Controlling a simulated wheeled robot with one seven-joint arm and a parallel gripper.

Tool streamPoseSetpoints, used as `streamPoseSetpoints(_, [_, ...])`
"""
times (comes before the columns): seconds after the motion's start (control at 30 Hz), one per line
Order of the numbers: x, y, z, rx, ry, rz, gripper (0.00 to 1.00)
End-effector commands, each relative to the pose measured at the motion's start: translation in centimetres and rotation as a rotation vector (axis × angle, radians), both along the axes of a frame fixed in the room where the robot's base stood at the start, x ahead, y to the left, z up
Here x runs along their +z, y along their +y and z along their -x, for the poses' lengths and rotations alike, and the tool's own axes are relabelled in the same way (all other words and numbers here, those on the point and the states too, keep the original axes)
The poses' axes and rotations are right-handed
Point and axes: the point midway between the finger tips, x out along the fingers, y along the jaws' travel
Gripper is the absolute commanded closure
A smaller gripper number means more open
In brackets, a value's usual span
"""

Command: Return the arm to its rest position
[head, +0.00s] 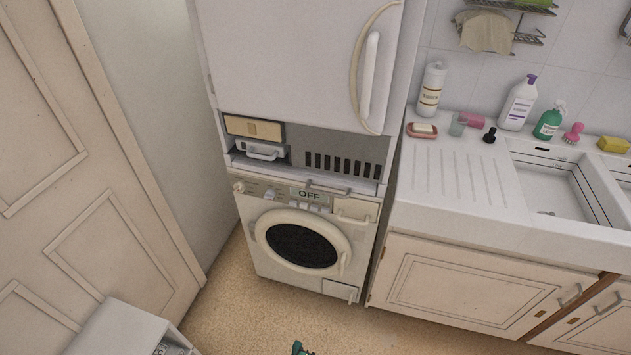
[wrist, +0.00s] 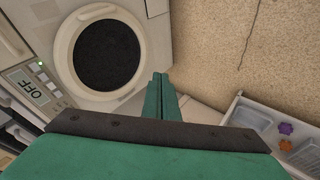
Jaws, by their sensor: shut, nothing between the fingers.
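My gripper (wrist: 160,78) is green with a dark band behind it. In the wrist view its two fingers lie together, shut, with nothing held between them. It points toward the floor beside the washing machine (wrist: 108,15), whose round dark door shows at the upper left. In the head view only a small green tip of my gripper (head: 299,347) shows at the bottom edge, above the floor. The rest of my arm is hidden there.
The washing machine (head: 255,205) stands under a tall white cabinet (head: 290,50). A sink counter (head: 440,195) with bottles is on the right. A white dresser (head: 120,330) stands at lower left. An open drawer (wrist: 240,112) holds purple and orange items. The beige floor (head: 235,305) is clear.

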Motion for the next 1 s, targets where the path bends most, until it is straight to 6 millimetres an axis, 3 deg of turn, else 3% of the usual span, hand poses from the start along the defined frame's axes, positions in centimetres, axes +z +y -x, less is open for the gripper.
streamPoseSetpoints(0.03, [0.5,-0.1,2.0,-0.043,-0.017,-0.043,1.00])
streamPoseSetpoints(0.27, [4.9,-1.2,8.4,-0.239,-0.127,-0.257,1.00])
streamPoseSetpoints(0.6, [14.5,-3.6,16.8,-0.460,-0.290,-0.586,1.00])
streamPoseSetpoints(0.8, [21.2,-4.8,20.5,-0.540,-0.375,-0.779,1.00])
streamPoseSetpoints(1.0, [25.7,-5.5,22.3,-0.573,-0.423,-0.906,1.00])
